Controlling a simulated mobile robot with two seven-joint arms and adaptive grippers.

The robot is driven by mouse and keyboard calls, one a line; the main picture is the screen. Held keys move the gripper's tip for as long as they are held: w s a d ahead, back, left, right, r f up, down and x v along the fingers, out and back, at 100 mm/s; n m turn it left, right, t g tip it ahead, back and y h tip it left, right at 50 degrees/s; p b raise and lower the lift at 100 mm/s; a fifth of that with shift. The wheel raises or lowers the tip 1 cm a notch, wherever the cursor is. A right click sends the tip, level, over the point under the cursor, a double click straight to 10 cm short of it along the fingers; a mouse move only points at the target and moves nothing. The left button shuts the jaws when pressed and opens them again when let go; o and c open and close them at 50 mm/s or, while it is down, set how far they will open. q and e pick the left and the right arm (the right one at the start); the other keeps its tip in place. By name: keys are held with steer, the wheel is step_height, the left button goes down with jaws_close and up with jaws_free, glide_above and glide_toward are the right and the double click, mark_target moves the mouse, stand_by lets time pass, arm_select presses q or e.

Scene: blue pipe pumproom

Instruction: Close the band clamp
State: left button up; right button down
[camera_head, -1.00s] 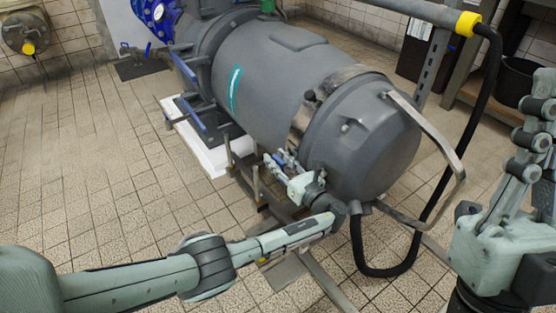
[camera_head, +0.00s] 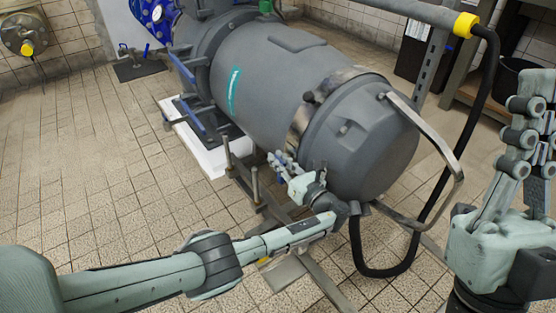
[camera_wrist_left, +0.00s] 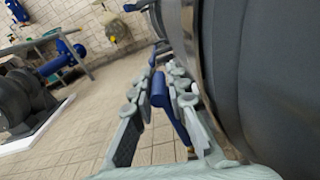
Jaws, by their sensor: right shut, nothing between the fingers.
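The band clamp (camera_head: 301,121) is a shiny metal band around the grey tank (camera_head: 265,75), near its domed end. In the left wrist view the band (camera_wrist_left: 203,62) runs down along the right side, close beside my fingers. A blue handle (camera_wrist_left: 161,88) on a thin blue rod stands between my left gripper's fingers, with floor showing beside it. My left gripper (camera_head: 279,160) is at the tank's lower front side, by the band; its fingers (camera_wrist_left: 163,80) look apart around the handle. My right gripper (camera_head: 538,98) is shut and empty, pointing up at the right edge.
A bent metal bar (camera_head: 440,142) sticks out from the tank's end. A black hose (camera_head: 468,150) loops down to the floor beside it. Steel rails and posts (camera_head: 256,184) stand below the tank. The tiled floor (camera_head: 85,170) at left is clear.

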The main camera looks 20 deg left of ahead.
arm_select(q)
steer(key=o, duration=0.4)
steer(key=v, duration=1.2)
steer(key=shift+s, duration=0.1)
